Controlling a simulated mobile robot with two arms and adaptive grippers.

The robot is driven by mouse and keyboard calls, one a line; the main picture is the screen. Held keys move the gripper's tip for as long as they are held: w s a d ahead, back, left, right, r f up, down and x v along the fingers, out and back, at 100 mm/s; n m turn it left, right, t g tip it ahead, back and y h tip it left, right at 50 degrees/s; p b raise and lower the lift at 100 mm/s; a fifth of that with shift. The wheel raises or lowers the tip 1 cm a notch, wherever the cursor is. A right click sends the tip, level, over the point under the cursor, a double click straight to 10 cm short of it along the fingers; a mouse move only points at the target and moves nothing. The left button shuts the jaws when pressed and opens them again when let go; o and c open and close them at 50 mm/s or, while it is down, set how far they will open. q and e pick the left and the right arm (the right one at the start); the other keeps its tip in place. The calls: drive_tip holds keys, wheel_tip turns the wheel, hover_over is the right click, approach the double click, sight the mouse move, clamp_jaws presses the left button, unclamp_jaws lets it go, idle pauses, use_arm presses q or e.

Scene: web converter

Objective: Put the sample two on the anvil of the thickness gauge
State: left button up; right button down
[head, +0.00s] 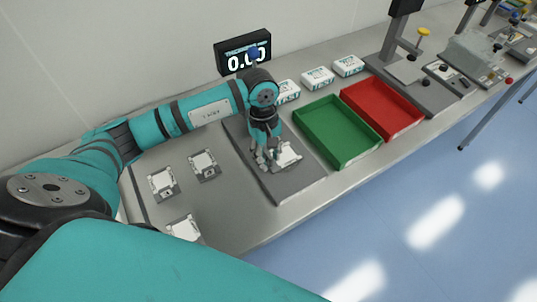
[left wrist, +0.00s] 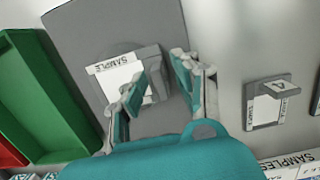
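A white sample card with a grey block (head: 288,153) lies on the grey base (head: 283,188) of the thickness gauge. In the left wrist view, this sample (left wrist: 112,72) rests over the pale round anvil (left wrist: 120,50), its "SAMPLE" label readable; its number is not. My left gripper (head: 268,158) is low over the base beside the sample. In the left wrist view, the fingers (left wrist: 157,76) are spread apart, with the sample's grey block near the left finger and a gap to the right one. The gauge display (head: 244,56) reads about 0.00. My right gripper is not in view.
Other samples lie on the table at left (head: 162,182), (head: 204,165) and (head: 184,228). A green tray (head: 338,158) and a red tray (head: 402,128) stand right of the gauge. White boxes (head: 318,78) line the back. My left arm passes over the table.

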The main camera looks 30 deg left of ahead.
use_arm(q)
drive_tip(key=shift+r, duration=0.2)
drive_tip(key=shift+w+a+r, duration=0.1)
drive_tip(key=shift+r, duration=0.25)
wheel_tip(320, 180, up, 11)
drive_tip(key=a+b, duration=0.1)
drive_tip(key=b, duration=0.3)
drive_tip(key=shift+w+a, duration=0.2)
drive_tip(key=shift+w, duration=0.1)
drive_tip(key=shift+a, duration=0.1)
